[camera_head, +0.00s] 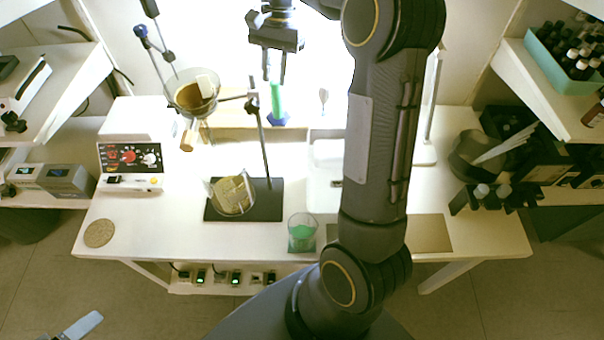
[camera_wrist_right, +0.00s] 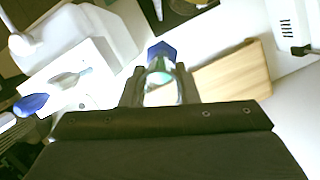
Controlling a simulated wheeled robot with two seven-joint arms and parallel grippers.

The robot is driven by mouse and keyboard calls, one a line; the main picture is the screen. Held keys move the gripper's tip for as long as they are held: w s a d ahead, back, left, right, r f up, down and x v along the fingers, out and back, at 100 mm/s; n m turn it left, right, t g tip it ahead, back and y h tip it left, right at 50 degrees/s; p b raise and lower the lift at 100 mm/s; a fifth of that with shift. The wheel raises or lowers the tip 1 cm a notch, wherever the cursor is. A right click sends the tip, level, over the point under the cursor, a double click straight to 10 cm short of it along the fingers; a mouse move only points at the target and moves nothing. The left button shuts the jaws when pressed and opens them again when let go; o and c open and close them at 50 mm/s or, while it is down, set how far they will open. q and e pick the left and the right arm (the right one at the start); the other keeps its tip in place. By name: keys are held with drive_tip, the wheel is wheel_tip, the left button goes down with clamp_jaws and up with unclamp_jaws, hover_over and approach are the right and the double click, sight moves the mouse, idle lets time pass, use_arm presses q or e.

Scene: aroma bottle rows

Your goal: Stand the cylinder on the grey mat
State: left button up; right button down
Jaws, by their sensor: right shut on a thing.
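The cylinder (camera_head: 278,98) is a clear tube with green liquid and a blue foot, roughly upright near the back of the white table. My right gripper (camera_head: 275,70) is above it with its fingers around its upper part. In the right wrist view the cylinder (camera_wrist_right: 161,80) sits between the fingers of the right gripper (camera_wrist_right: 161,92), its blue foot beyond. I cannot tell whether the foot touches the table. The grey mat (camera_head: 430,234), greyish tan here, lies flat and bare at the table's front right, partly hidden by my arm. A pale fingertip, apparently of my left gripper (camera_head: 80,326), shows at bottom left.
A wooden board (camera_head: 235,117) lies beside the cylinder. A stand with a dark base (camera_head: 268,205), a tilted beaker (camera_head: 232,194) and a funnel (camera_head: 194,95) are left. A green-filled beaker (camera_head: 302,233) stands at the front, left of the mat.

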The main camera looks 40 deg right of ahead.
sight(277, 89)
wheel_tip(277, 89, down, 4)
drive_tip(key=shift+b, duration=0.8)
drive_tip(key=shift+f, duration=0.65)
use_arm(q)
wheel_tip(277, 89, down, 3)
drive_tip(key=shift+r, duration=0.2)
use_arm(e)
wheel_tip(277, 89, down, 17)
drive_tip(key=shift+f, duration=0.15)
use_arm(q)
drive_tip(key=shift+f, duration=0.1)
use_arm(e)
drive_tip(key=c, duration=1.6)
unclamp_jaws()
drive_tip(key=shift+f, duration=0.2)
drive_tip(key=o, duration=0.5)
